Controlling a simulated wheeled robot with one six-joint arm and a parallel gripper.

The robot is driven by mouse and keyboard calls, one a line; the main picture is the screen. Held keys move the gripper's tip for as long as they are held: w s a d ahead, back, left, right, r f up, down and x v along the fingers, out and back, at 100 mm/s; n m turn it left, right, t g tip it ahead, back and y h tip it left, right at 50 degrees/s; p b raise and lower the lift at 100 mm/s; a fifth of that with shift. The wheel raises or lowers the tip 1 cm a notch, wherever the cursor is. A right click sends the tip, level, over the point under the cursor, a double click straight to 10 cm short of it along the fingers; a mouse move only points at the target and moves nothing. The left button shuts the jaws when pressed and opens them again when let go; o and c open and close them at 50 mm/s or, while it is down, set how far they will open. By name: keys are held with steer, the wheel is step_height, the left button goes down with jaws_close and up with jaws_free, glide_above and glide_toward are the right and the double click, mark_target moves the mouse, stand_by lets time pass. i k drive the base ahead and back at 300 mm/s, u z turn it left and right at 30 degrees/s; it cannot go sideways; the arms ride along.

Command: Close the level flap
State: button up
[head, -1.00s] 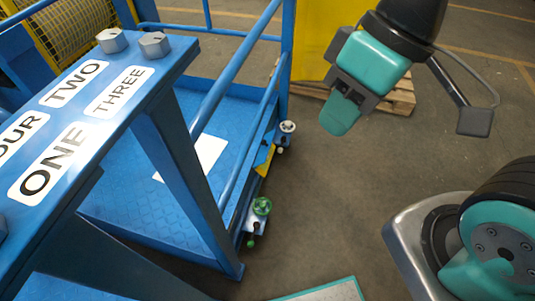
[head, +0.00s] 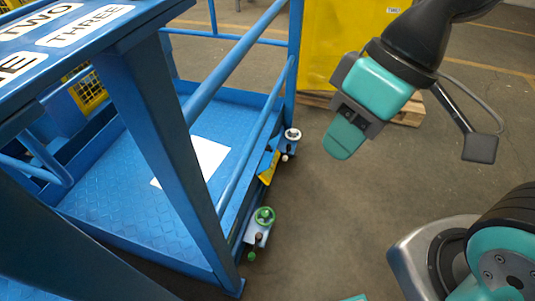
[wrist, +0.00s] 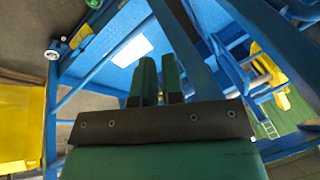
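My gripper (head: 345,139) hangs over bare floor to the right of the blue platform, with teal fingers. In the wrist view its two green fingers (wrist: 160,80) stand close together with nothing seen held; I cannot tell whether they are fully shut. No part is clearly recognisable as the level flap. On the platform's right edge are a green handwheel (head: 264,216) on a pale bracket, a white handwheel (head: 292,134) and a small yellow plate (head: 268,167). My gripper is apart from all of these.
The blue platform (head: 130,221) has rails and a white sheet (head: 203,160) on its floor. A blue bench top with labels (head: 88,25) is at upper left. A yellow cabinet (head: 345,45) on a wooden pallet (head: 408,112) stands behind.

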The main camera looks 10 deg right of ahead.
mark_target(265, 163)
steer(key=k, duration=0.6)
steer(key=z, duration=0.4)
steer(key=i, duration=1.35)
steer(key=u, duration=0.6)
